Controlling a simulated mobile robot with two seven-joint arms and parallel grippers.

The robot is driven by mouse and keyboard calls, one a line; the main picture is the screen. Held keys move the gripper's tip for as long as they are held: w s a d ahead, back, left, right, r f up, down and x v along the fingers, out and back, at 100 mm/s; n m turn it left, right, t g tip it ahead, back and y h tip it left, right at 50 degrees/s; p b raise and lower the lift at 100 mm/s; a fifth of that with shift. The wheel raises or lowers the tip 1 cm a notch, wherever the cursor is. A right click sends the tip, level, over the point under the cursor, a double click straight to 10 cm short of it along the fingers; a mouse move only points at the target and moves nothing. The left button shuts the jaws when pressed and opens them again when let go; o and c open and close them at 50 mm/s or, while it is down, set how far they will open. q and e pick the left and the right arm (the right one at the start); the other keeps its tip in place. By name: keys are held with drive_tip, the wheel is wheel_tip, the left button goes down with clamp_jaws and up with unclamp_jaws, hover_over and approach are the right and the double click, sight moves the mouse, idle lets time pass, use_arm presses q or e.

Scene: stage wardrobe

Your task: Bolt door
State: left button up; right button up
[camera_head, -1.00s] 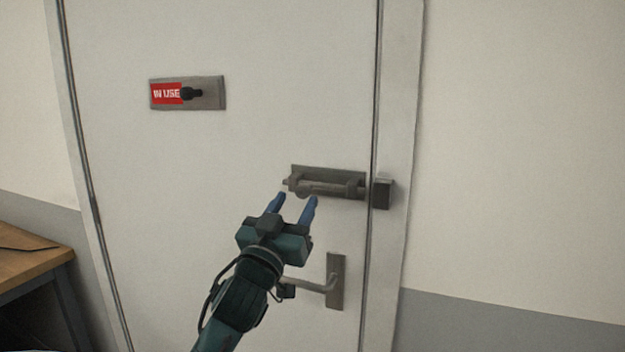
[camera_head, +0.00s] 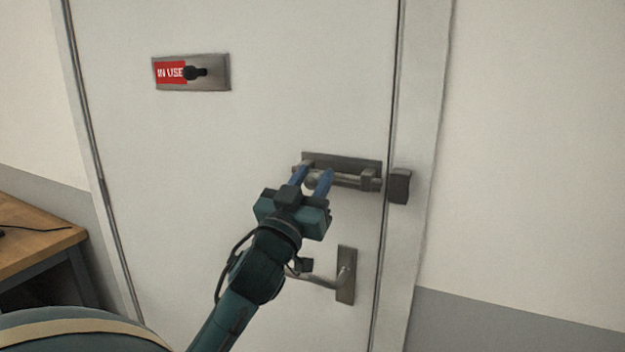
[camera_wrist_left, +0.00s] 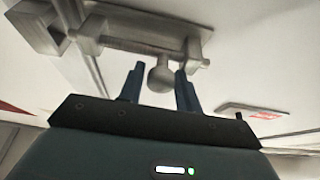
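The closed door (camera_head: 240,130) carries a grey slide bolt (camera_head: 345,165) near its right edge. The keeper (camera_head: 399,186) sits on the frame to its right, and a gap shows between the bolt bar's end and the keeper. My left gripper (camera_head: 312,178) is open at the left part of the bolt. In the left wrist view the bolt's round knob (camera_wrist_left: 161,78) shows between the two fingertips (camera_wrist_left: 158,82); the fingers are apart and do not appear to close on it. The keeper also shows there (camera_wrist_left: 36,25). My right gripper is not in view.
A lever handle (camera_head: 345,276) sits on the door just below the bolt, close to my left arm. An "IN USE" sign slider (camera_head: 190,72) is at the upper left. A wooden table (camera_head: 40,235) stands at the left. The wall at the right is clear.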

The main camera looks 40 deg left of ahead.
use_arm(q)
clamp_jaws()
drive_tip(key=shift+d, duration=0.1)
drive_tip(key=d, duration=0.2)
drive_tip(key=w+d, duration=0.1)
drive_tip(key=d, duration=0.1)
drive_tip(key=shift+w+d, duration=0.2)
drive_tip(key=shift+o, duration=1.7)
unclamp_jaws()
drive_tip(key=shift+w+d, duration=0.1)
drive_tip(key=shift+d, duration=0.05)
drive_tip(key=shift+f, duration=0.15)
